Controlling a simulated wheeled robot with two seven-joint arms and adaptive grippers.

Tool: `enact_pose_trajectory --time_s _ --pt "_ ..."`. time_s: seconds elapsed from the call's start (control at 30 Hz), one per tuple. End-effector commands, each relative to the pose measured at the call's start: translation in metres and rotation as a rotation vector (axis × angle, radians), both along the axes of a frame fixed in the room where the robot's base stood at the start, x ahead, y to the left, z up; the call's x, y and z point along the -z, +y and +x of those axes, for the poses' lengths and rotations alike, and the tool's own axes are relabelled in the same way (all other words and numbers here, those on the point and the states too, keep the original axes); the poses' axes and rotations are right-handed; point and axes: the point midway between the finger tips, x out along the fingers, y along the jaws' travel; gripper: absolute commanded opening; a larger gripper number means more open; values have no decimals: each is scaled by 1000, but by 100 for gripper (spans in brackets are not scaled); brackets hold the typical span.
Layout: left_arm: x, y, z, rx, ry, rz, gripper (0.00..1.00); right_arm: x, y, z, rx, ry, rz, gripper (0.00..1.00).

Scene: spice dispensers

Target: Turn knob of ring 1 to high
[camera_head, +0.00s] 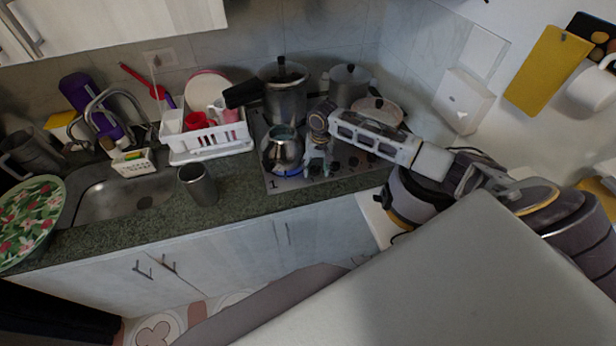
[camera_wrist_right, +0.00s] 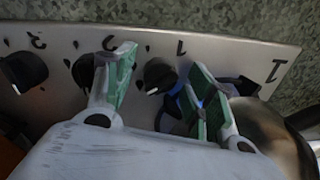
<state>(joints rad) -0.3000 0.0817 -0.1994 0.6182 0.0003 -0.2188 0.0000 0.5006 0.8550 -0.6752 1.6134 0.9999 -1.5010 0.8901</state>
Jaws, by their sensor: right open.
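The stove's front strip (camera_wrist_right: 213,52) shows upside down in the right wrist view, with black knobs and printed numbers. One black knob (camera_wrist_right: 158,75), beside a small 1, lies between the fingers of my right gripper (camera_wrist_right: 160,86). The gripper is open, its green pads apart on either side; contact cannot be told. Further knobs (camera_wrist_right: 22,70) (camera_wrist_right: 85,70) sit to the left, near the 3 and 2. In the head view my right gripper (camera_head: 318,164) points down at the stove front, hiding part of the knob row. My left gripper is not in view.
A metal kettle (camera_head: 283,153) stands beside the gripper, with blue flame under it; it also shows in the wrist view (camera_wrist_right: 267,128). Pots (camera_head: 285,98) (camera_head: 350,86) stand behind. A dish rack (camera_head: 209,140) and metal cup (camera_head: 198,186) are left.

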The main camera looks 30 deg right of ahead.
Motion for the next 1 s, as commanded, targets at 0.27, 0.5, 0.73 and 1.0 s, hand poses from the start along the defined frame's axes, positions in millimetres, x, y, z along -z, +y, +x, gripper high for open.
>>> enact_pose_trajectory --time_s 0.27,0.5,0.73,1.0 --pt "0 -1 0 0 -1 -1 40 -1 0 0 -48 -1 1 56" --pt "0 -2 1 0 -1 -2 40 -1 -1 1 -154 0 -1 56" --pt "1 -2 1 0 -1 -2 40 0 -1 1 -277 -1 -1 56" --pt "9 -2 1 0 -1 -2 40 1 -2 1 -421 -1 0 56"
